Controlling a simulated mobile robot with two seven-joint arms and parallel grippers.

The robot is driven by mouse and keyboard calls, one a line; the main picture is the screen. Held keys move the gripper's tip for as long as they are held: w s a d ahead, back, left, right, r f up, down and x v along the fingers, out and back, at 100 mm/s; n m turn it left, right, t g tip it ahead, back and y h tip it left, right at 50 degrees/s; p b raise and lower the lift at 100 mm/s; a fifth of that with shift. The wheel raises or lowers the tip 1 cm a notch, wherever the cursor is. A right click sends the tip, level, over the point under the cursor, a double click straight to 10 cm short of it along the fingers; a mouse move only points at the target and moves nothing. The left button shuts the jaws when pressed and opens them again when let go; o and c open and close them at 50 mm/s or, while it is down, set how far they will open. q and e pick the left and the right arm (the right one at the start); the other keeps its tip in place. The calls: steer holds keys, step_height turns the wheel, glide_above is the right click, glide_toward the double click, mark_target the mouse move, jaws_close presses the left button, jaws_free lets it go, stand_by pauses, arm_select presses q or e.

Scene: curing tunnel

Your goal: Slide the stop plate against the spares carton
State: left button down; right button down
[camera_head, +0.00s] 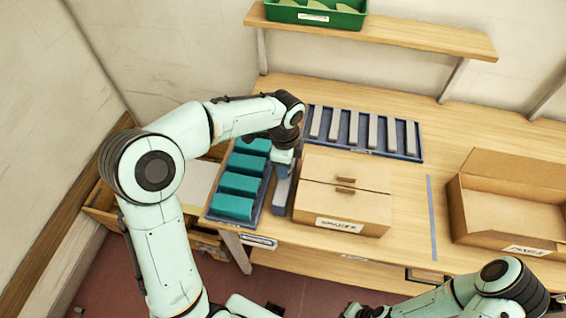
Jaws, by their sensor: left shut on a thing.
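The stop plate appears to be the narrow grey upright piece (280,195) between the tray of teal blocks and the closed spares carton (352,205). My left gripper (284,170) comes down onto its far end and is shut on it. The gripper hides that end. The plate stands close beside the carton's left side; I cannot tell whether they touch. The carton is brown, with closed flaps and a white label on its front. My right arm is at the bottom right, and its gripper (362,312) is cut off by the bottom edge.
A blue tray (258,208) with several teal blocks lies left of the plate. Another blue tray (412,157) with several grey bars lies behind the carton. An open carton (482,237) stands at the right, past a blue line (432,215). A shelf (400,34) holds a green bin (347,20).

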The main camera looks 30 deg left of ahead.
arm_select(q)
steer(key=shift+w+d+r, duration=0.1)
steer(key=shift+w+d, duration=0.05)
steer(key=shift+d, duration=0.6)
steer(key=shift+w+d, duration=0.15)
steer(key=shift+d, duration=0.25)
arm_select(e)
steer(key=shift+w+r, duration=0.25)
steer(key=shift+w, duration=0.05)
arm_select(q)
steer(key=c, duration=0.6)
jaws_free()
steer(key=shift+c, duration=0.2)
steer(key=shift+a, duration=0.1)
step_height(320, 180, up, 13)
steer(key=p, duration=0.2)
arm_select(e)
steer(key=shift+w+r, duration=1.2)
arm_select(q)
steer(key=shift+r, duration=0.1)
